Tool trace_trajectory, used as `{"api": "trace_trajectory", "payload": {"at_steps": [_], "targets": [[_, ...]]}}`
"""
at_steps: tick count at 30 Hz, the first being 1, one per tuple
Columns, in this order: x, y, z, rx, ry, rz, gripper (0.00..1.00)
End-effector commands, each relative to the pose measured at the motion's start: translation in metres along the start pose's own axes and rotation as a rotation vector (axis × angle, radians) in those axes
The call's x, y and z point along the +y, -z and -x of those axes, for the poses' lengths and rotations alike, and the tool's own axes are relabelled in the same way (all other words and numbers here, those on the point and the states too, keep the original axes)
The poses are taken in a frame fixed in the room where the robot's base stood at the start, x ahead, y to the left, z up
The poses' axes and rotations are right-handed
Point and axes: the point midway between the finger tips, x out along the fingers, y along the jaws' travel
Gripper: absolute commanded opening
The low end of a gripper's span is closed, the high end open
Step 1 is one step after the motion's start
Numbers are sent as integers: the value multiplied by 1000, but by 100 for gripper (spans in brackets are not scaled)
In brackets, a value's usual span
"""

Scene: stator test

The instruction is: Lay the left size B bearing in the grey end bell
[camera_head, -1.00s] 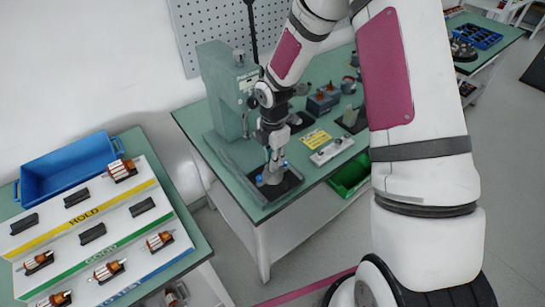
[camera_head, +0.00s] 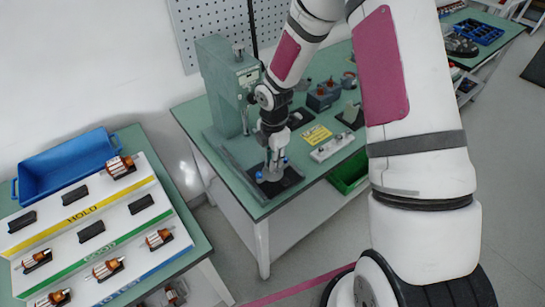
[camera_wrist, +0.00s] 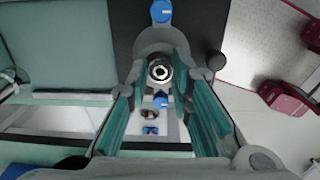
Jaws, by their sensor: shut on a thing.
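The grey end bell (camera_head: 279,183) sits on a black mat at the near end of the middle bench. In the wrist view its grey body (camera_wrist: 167,38) shows with a blue part at its far side. My gripper (camera_head: 272,172) points down at the end bell; in the wrist view its fingertips (camera_wrist: 160,66) are closed around a small ring-shaped bearing (camera_wrist: 160,72). The bearing lines up over the middle of the end bell. Whether it touches the seat is hidden. The bearing cannot be made out in the head view.
A green press (camera_head: 222,85) stands just behind my gripper. A yellow sign (camera_head: 316,135) and a white tray (camera_head: 332,147) lie to the right. A rotor rack (camera_head: 93,232) and a blue bin (camera_head: 67,163) are left.

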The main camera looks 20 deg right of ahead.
Motion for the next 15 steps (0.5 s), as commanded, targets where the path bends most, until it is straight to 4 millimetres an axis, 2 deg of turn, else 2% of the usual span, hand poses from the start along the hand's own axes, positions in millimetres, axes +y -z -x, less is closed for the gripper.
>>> {"api": "trace_trajectory", "payload": {"at_steps": [4, 5, 7, 15], "targets": [[0, 0, 0, 0, 0, 0, 11], [0, 0, 0, 0, 0, 0, 27], [0, 0, 0, 0, 0, 0, 43], [0, 0, 0, 0, 0, 0, 44]]}}
